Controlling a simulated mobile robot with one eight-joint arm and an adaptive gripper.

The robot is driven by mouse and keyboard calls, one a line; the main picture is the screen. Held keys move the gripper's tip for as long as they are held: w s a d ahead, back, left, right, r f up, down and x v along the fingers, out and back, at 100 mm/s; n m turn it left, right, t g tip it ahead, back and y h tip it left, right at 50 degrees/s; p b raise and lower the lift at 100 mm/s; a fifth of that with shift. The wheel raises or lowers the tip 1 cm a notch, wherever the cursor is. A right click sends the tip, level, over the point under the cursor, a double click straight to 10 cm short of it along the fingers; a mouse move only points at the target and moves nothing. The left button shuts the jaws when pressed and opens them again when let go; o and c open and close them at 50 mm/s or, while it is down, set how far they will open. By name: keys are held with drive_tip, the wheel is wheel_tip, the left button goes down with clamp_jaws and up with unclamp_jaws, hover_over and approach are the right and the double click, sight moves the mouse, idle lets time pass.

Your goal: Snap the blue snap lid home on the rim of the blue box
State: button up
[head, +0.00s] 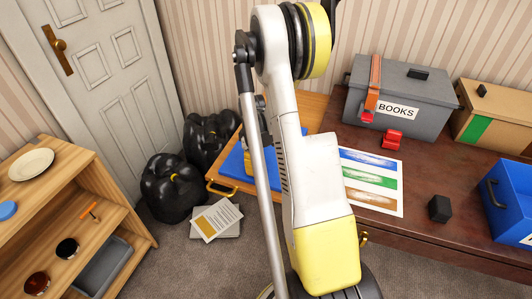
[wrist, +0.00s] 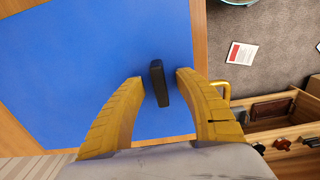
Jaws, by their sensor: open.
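The blue snap lid (wrist: 70,60) fills much of the wrist view as a flat blue panel with a black handle (wrist: 159,83). My gripper (wrist: 158,78) is open, its two yellow fingers on either side of the handle and apart from it. In the head view the lid (head: 233,166) lies on a wooden surface (head: 313,106), partly hidden by my arm; the gripper is mostly hidden there. The blue box (head: 504,220) stands on the dark desk at the right edge, partly cut off, with a dark handle and a white label.
On the dark desk (head: 440,225) are a grey BOOKS box (head: 405,95), a brown box (head: 495,118), a colour-striped sheet (head: 372,182), a red object (head: 392,139) and a black block (head: 440,208). Black bags (head: 172,188) and a wooden shelf (head: 105,225) stand at left.

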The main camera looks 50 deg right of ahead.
drive_tip(key=shift+r, duration=0.15)
clamp_jaws()
